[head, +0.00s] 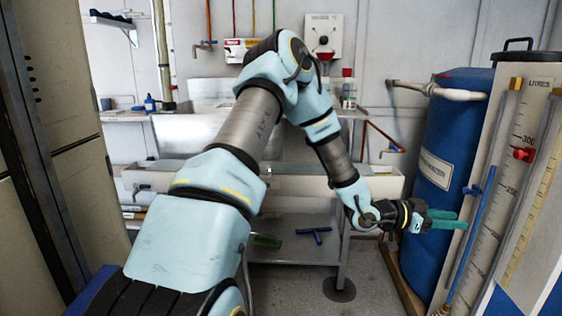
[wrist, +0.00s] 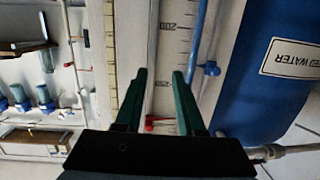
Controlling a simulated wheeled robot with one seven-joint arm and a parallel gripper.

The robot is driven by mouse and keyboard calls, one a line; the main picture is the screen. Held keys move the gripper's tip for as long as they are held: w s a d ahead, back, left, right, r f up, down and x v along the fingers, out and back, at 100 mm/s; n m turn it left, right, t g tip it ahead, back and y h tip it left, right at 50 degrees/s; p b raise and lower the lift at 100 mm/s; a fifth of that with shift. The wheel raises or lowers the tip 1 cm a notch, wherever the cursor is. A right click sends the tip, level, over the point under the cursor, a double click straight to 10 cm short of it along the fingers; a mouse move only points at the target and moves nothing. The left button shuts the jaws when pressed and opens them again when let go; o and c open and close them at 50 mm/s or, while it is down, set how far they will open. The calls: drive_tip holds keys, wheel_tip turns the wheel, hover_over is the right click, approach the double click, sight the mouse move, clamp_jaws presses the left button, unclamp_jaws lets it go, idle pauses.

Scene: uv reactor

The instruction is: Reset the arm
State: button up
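My arm reaches forward and bends down to the right in the head view. My gripper (head: 457,219) has green fingers and points right, towards the upright gauge board (head: 509,185). In the wrist view my gripper (wrist: 159,76) shows two fingers apart, with nothing held between them. The printed scale and a red clip (wrist: 158,122) show behind the fingers. Whether the fingertips touch the board cannot be told.
A blue water tank (head: 447,140) stands beside the board, close to my gripper. A blue rod (head: 470,238) runs along the board. A steel sink bench (head: 300,186) stands behind my arm. A tall cabinet (head: 75,130) is at left. Grey floor shows between.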

drive_tip(key=w+a+f+n+t+y, duration=0.25)
drive_tip(key=w+a+y, duration=0.25)
drive_tip(key=a, duration=0.7)
drive_tip(key=w+a+f+n+t+y, duration=0.1)
drive_tip(key=w+a+n+t+y, duration=0.4)
drive_tip(key=a, duration=0.7)
drive_tip(key=s+a+r+n+g+y, duration=0.1)
drive_tip(key=s+a+n+g+y, duration=0.15)
drive_tip(key=a, duration=0.55)
drive_tip(key=s+a+r+n+g+y, duration=0.1)
drive_tip(key=s+a+n+y, duration=0.15)
drive_tip(key=a, duration=0.45)
drive_tip(key=s+a+r+n+g+y, duration=0.1)
drive_tip(key=s+a+r+n+g, duration=0.25)
drive_tip(key=s+a, duration=0.55)
wheel_tip(320, 180, up, 22)
drive_tip(key=s+p, duration=0.1)
drive_tip(key=p, duration=2.2)
drive_tip(key=shift+d+r+n+t, duration=0.15)
drive_tip(key=shift+d+n+t, duration=0.15)
drive_tip(key=shift+d+t, duration=0.15)
